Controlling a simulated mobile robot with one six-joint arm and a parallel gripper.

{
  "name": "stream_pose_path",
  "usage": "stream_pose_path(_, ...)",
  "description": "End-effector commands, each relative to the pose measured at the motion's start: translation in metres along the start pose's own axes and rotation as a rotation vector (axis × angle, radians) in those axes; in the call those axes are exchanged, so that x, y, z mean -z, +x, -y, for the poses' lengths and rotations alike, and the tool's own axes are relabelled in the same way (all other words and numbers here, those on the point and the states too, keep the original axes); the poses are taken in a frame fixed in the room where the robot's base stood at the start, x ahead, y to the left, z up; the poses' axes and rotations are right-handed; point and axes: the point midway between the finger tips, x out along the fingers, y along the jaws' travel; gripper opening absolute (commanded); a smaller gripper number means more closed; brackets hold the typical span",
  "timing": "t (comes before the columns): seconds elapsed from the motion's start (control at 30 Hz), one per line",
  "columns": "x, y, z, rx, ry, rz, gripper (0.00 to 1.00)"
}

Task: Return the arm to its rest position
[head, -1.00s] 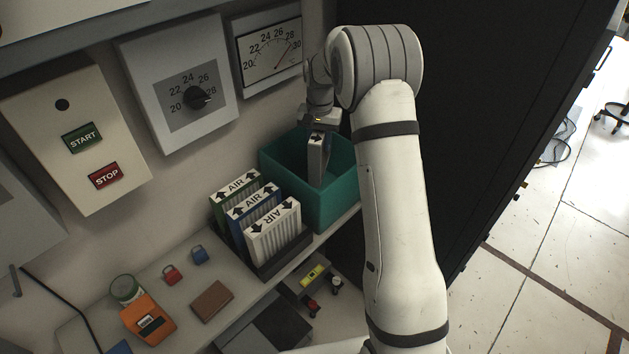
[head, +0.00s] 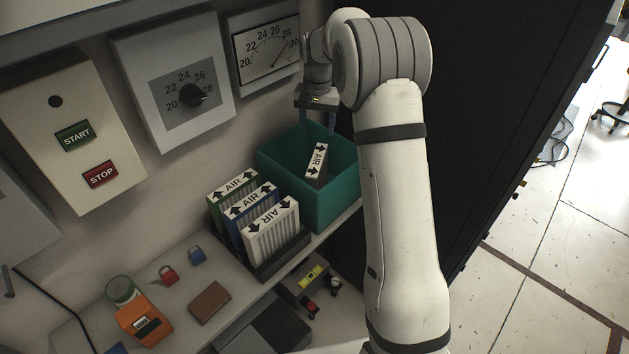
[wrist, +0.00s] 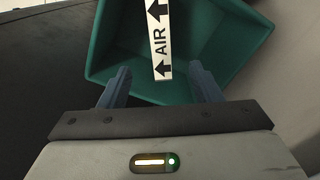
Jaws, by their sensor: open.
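My gripper (head: 318,121) is open and empty above the teal bin (head: 338,206). In the wrist view its two fingers (wrist: 160,86) stand wide apart with nothing between them. A dark filter with a white AIR label (head: 317,165) stands tilted inside the bin, below my fingers and apart from them. Its label also shows in the wrist view (wrist: 160,40), where the bin (wrist: 105,55) surrounds it. The lower part of the filter is hidden by the bin wall. My arm reaches up and over from the right side of the bin.
Several AIR filters, green, blue and white (head: 272,232), stand in a dark rack left of the bin. Dials (head: 192,96) and a START/STOP box (head: 75,135) are on the wall. A dark cabinet stands right.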

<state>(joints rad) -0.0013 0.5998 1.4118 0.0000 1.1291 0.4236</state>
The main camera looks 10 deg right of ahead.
Motion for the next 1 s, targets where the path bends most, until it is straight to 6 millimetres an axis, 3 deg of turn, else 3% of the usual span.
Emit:
stream_pose_path(0.2, 0.0, -0.023, 0.0, 0.0, 0.0, 0.0, 0.58)
stream_pose_path(0.73, -0.005, -0.03, -0.001, 0.002, -0.007, -0.004, 0.58)
stream_pose_path(0.87, -0.026, -0.05, -0.011, 0.011, -0.036, -0.026, 0.58)
stream_pose_path(1.0, -0.067, -0.077, -0.029, 0.024, -0.092, -0.064, 0.58)
